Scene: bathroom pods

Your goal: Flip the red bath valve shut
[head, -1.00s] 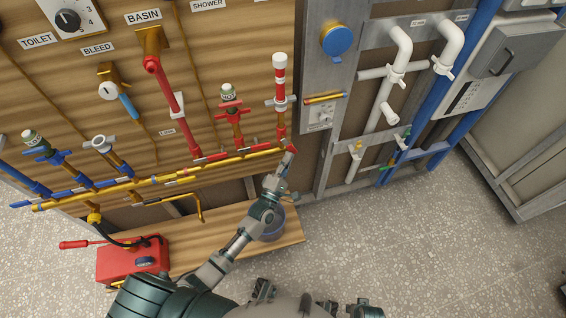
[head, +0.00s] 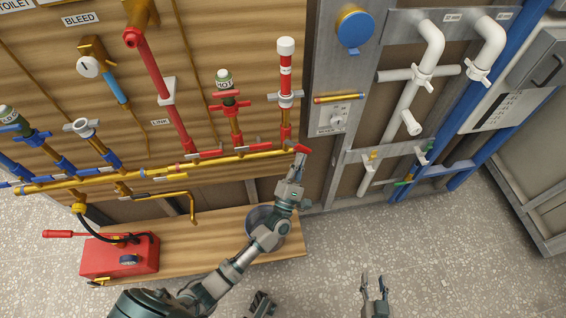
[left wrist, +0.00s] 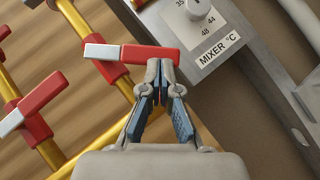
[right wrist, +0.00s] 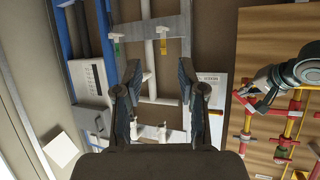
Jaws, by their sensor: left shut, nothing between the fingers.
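A red valve lever with a pale end (left wrist: 150,54) sits at the right end of the yellow pipe in the left wrist view; its red tip shows in the head view (head: 301,148). I see no bath label on it. My left gripper (head: 298,160) is just below that tip. In the left wrist view the left gripper (left wrist: 158,68) is shut and empty, its fingertips against or very near the lever's red end. My right gripper (head: 374,278) is open and empty over the floor; its spread fingers show in the right wrist view (right wrist: 160,80).
A second red lever (left wrist: 35,103) is close on the left. The yellow pipe (head: 140,178) runs along the board. A mixer dial (left wrist: 198,8) is beside the lever. A bucket (head: 262,220) and red box (head: 120,255) stand below.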

